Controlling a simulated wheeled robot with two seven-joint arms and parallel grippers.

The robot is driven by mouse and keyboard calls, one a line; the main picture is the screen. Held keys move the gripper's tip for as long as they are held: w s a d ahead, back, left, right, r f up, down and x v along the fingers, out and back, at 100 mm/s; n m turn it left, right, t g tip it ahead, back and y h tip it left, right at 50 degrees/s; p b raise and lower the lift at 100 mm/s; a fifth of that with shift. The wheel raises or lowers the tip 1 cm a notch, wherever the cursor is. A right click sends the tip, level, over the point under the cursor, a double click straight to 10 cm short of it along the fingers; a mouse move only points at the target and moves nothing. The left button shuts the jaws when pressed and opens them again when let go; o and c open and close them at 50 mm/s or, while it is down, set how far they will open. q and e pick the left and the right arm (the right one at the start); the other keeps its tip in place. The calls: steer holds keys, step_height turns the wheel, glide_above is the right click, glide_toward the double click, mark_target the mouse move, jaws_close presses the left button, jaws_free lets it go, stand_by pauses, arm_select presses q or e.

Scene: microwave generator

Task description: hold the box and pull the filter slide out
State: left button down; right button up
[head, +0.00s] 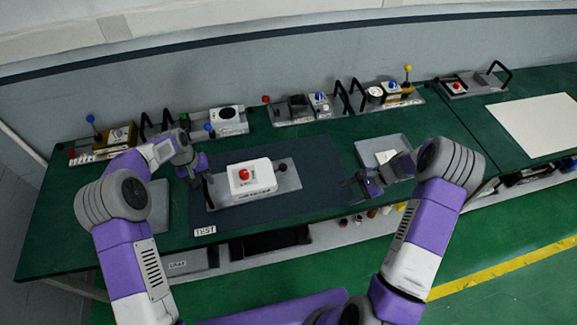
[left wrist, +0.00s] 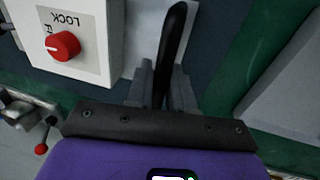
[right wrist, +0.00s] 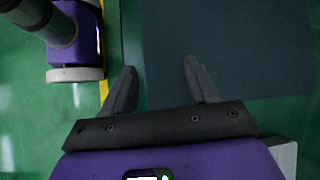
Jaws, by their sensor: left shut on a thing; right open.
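The white box (head: 259,187) with a red knob (head: 244,175) on top sits on a grey base plate (head: 222,196). The left wrist view shows the box (left wrist: 118,30) with its red knob (left wrist: 63,46) and a label reading LOCK. A black upright handle (left wrist: 171,40) stands at the plate's left end. My left gripper (head: 205,178) is shut on this handle, beside the box. A small dark knob (head: 283,167) sticks out at the box's right; I cannot tell if it belongs to the filter slide. My right gripper (head: 352,182) is open and empty, right of the plate and apart from it.
A dark mat (head: 316,157) lies under the plate, with a TEST label (head: 205,230) at its front. A grey tray (head: 366,152) is behind my right gripper; another grey tray (head: 158,206) is at left. Several devices with levers line the back. The mat right of the plate is clear.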

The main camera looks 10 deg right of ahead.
steer(key=w+a+r+m+t+y, duration=0.4)
steer(key=w+a+r+m+y, duration=0.15)
steer(key=w+a+m, duration=0.35)
steer(key=shift+m+h, duration=0.3)
steer(key=shift+h, duration=0.15)
steer(key=x, duration=0.5)
steer(key=w+x, duration=0.1)
steer(key=x, duration=0.5)
steer(key=shift+d, duration=0.2)
jaws_close()
